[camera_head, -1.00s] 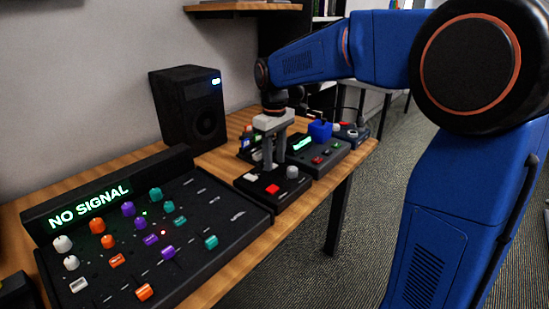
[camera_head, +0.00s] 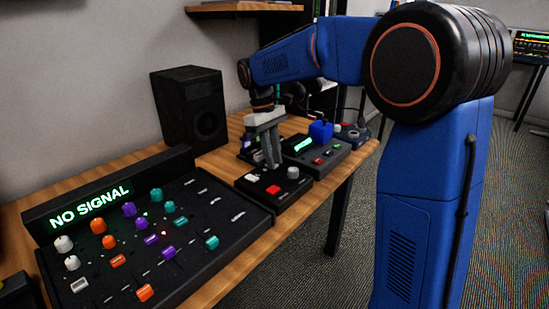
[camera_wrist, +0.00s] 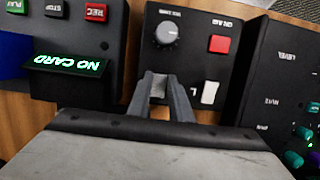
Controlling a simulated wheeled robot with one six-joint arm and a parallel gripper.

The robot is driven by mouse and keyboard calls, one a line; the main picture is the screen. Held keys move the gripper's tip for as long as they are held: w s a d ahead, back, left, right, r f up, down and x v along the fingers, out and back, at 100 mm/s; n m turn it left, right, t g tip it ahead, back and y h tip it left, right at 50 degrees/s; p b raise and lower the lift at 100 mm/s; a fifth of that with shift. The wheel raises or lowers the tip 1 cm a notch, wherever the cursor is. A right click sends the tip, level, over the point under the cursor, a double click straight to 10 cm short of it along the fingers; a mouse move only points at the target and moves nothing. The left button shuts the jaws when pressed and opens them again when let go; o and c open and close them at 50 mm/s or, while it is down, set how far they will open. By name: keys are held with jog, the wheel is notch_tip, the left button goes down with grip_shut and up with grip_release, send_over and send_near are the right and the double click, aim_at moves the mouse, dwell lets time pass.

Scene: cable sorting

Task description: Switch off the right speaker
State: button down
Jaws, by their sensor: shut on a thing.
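A black speaker (camera_head: 190,108) stands upright at the back of the desk. No light shows on its front. A small black control box (camera_head: 292,191) has a red button (camera_head: 273,190), a white rocker (camera_head: 252,178) and a grey knob. In the wrist view the red button (camera_wrist: 220,44), the knob (camera_wrist: 167,33) and the white rocker marked L (camera_wrist: 209,93) show too. My gripper (camera_head: 273,164) is at the box's far edge.
A large mixer (camera_head: 190,238) with coloured knobs and a NO SIGNAL display fills the near left desk. A recorder (camera_head: 338,151) with a green NO CARD display (camera_wrist: 67,64) and a blue block (camera_head: 320,130) stands close beyond the box. The desk edge lies to the right.

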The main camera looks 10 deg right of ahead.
dwell(0.3)
jog(key=c, duration=1.6)
grip_release()
jog(key=v, duration=1.7)
jog(key=shift+w+a+r, duration=0.1)
jog(key=shift+w+r, duration=0.1)
jog(key=shift+w, duration=0.05)
